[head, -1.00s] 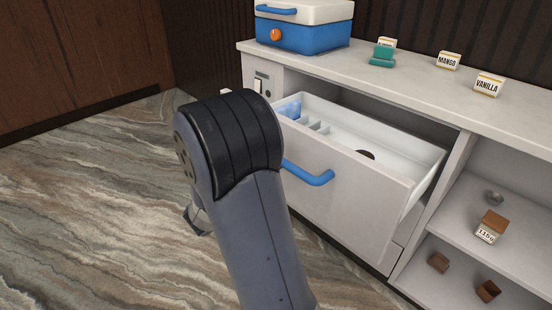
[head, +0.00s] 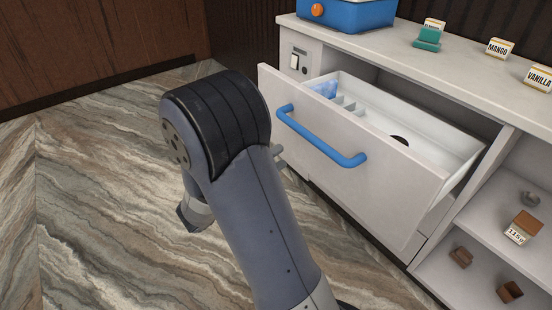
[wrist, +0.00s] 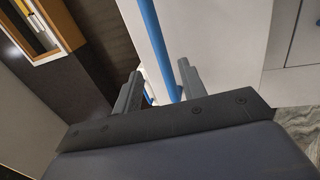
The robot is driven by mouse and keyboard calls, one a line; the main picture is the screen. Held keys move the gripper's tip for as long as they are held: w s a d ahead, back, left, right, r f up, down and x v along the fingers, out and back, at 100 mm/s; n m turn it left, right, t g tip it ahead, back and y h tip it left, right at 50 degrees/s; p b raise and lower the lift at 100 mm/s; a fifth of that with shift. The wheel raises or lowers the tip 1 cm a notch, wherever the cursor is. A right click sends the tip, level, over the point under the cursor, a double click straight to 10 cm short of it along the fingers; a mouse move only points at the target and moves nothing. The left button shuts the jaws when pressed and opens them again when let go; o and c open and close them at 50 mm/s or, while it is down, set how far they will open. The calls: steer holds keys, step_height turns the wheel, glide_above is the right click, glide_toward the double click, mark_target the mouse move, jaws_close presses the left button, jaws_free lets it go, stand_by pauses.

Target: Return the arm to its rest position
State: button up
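My arm (head: 245,190) is bent in front of the open drawer (head: 400,195) in the head view, and it hides most of my gripper there. In the wrist view my gripper (wrist: 160,85) has its two grey fingers spread apart with nothing held between them. The drawer's blue handle (head: 320,140) is fully visible in the head view. It also shows in the wrist view (wrist: 158,45), running behind the fingers, and I see no grip on it.
The counter (head: 465,65) carries a blue cooler box (head: 345,14), a teal item (head: 428,40) and flavour cards such as mango (head: 499,48). Open shelves at right hold small brown blocks (head: 510,292). The marble-patterned floor (head: 90,200) at left is clear.

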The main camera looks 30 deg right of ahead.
mark_target(310, 137)
steer(key=shift+d, duration=0.15)
steer(key=b+x, duration=0.1)
steer(key=x, duration=1)
steer(key=shift+w, duration=0.1)
